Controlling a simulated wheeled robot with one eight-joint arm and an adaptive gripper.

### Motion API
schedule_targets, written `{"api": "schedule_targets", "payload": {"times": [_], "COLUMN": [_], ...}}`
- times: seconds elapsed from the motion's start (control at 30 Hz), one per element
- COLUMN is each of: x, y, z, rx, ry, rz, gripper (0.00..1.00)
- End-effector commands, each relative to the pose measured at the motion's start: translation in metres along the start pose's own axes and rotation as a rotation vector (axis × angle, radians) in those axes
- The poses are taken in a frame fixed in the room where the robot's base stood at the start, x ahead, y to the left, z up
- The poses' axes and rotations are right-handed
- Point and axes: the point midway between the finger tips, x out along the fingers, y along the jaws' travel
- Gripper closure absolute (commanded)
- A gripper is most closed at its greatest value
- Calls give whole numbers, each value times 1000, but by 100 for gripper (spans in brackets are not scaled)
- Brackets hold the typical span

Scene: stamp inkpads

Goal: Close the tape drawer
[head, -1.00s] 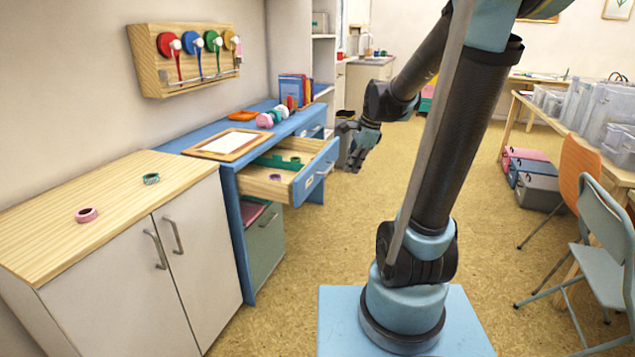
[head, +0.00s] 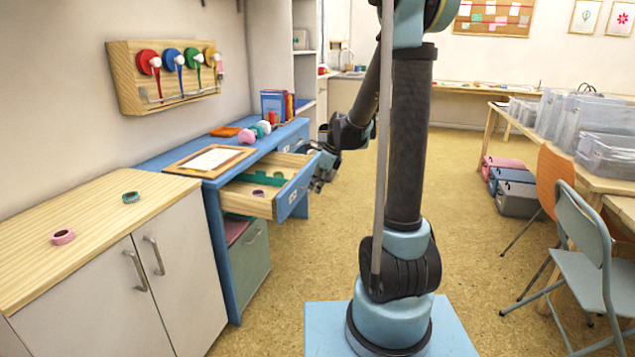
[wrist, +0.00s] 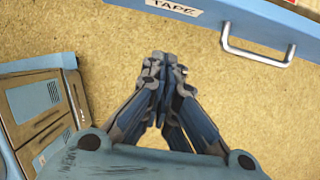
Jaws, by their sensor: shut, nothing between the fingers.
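The tape drawer (head: 262,191) stands pulled out from the blue desk (head: 170,156), its blue front facing right. A green piece and a purple tape roll (head: 258,193) lie inside it. In the wrist view the drawer front shows at the top with a TAPE label (wrist: 173,8) and a silver handle (wrist: 258,55). My gripper (wrist: 165,62) is shut and empty, below and left of the handle in that picture and apart from the drawer. In the head view my gripper (head: 318,183) is near the drawer front's right side, partly dark and small.
A framed white sheet (head: 211,159) lies on the desk. A pink tape roll (head: 62,236) and a green roll (head: 131,197) lie on the white cabinet (head: 172,280) at left. Chairs (head: 580,235) stand right. The floor between is clear.

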Motion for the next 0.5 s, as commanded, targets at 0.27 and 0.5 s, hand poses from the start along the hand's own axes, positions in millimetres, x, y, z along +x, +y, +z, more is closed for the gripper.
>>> {"api": "schedule_targets", "payload": {"times": [0.27,0.5], "x": [37,58], "y": [0,1], "z": [0,15], "rx": [-1,-3], "ry": [0,0], "rz": [0,2], "gripper": [100,100]}}
